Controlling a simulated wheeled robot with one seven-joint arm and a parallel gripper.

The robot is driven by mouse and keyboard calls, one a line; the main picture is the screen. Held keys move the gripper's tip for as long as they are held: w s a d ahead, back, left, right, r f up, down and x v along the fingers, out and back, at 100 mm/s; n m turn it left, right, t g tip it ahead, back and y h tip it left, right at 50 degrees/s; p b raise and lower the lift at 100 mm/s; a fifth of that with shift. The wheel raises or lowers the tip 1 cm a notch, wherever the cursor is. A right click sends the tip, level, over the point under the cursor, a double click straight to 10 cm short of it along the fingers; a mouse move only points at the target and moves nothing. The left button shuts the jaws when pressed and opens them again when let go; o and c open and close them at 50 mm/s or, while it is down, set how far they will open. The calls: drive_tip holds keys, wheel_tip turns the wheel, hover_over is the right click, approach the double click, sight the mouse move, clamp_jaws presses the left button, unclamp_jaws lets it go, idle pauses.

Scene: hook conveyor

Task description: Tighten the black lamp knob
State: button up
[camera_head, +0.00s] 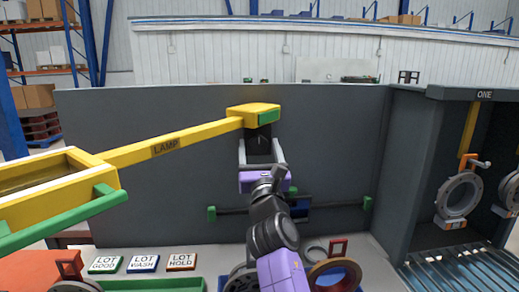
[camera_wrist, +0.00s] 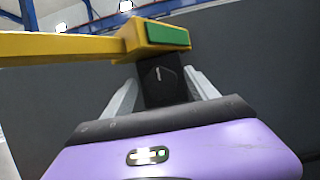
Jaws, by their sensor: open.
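The black lamp knob (camera_head: 259,143) sits under the yellow lamp head (camera_head: 250,113), at the end of the yellow arm marked LAMP (camera_head: 165,147). In the wrist view the knob (camera_wrist: 163,84) is a dark faceted block with a short white mark on its face. The lamp head (camera_wrist: 150,36) has a green panel. My gripper (camera_head: 261,151) is open, with one grey finger to each side of the knob as seen in both views. In the wrist view a gap shows between the knob and the right finger; I cannot tell if the fingertips reach around it.
A grey panel (camera_head: 150,180) stands behind the lamp. A yellow bin (camera_head: 85,195) with green edging is at left. Label plates GOOD (camera_head: 105,265), WASH (camera_head: 143,263) and HOLD (camera_head: 181,261) lie in front. A dark booth marked ONE (camera_head: 485,95) with grey rings (camera_head: 440,207) stands right.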

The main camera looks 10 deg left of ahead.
drive_tip(key=c, duration=1.4)
drive_tip(key=shift+o, duration=0.2)
drive_tip(key=shift+f+m+b, duration=0.15)
drive_tip(key=shift+m+b, duration=0.25)
drive_tip(key=shift+b, duration=0.35)
